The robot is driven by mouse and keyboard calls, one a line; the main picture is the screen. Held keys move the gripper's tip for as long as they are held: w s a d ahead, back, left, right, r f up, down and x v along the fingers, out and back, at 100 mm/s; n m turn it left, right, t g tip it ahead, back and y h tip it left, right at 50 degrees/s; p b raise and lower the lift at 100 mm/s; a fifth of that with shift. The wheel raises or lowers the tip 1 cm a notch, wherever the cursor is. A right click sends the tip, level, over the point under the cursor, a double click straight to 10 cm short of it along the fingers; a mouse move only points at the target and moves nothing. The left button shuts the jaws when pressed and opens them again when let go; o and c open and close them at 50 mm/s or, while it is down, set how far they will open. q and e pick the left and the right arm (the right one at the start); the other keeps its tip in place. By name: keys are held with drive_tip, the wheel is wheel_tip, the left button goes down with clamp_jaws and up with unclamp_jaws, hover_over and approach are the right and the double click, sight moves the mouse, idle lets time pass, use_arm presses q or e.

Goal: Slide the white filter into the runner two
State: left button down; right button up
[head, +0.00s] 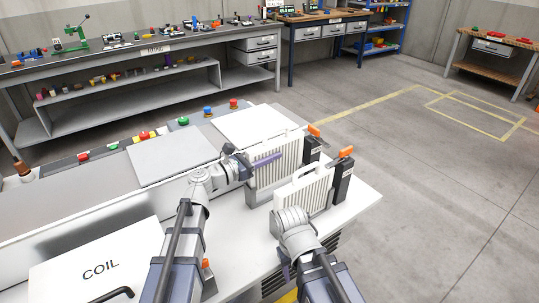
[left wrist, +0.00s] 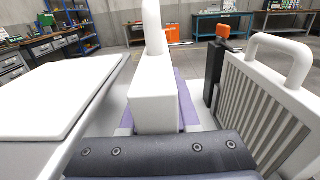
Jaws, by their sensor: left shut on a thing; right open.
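A white pleated filter (head: 265,176) stands upright at the far side of the white bench top. My left gripper (head: 268,160) is at its upper part, with purple fingers shut on it. In the left wrist view this white filter (left wrist: 153,100) is seen end-on between the purple fingers, its handle rising above. A second white filter (head: 303,197), with a loop handle, stands nearer; it also shows in the left wrist view (left wrist: 270,105). My right gripper (head: 286,262) is open in front of the nearer filter, its fingers mostly hidden. Whether either filter sits inside a runner is unclear.
Dark posts with orange levers (head: 345,152) stand at the filters' right ends. A flat grey panel (head: 172,155) and a COIL cover (head: 100,268) lie to the left. Coloured buttons (head: 183,121) line the back edge. The floor to the right is clear.

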use_arm(q)
drive_tip(key=shift+f+b, duration=0.9)
drive_tip(key=shift+f, duration=0.05)
drive_tip(key=shift+s+f, duration=0.1)
drive_tip(key=shift+f, duration=0.05)
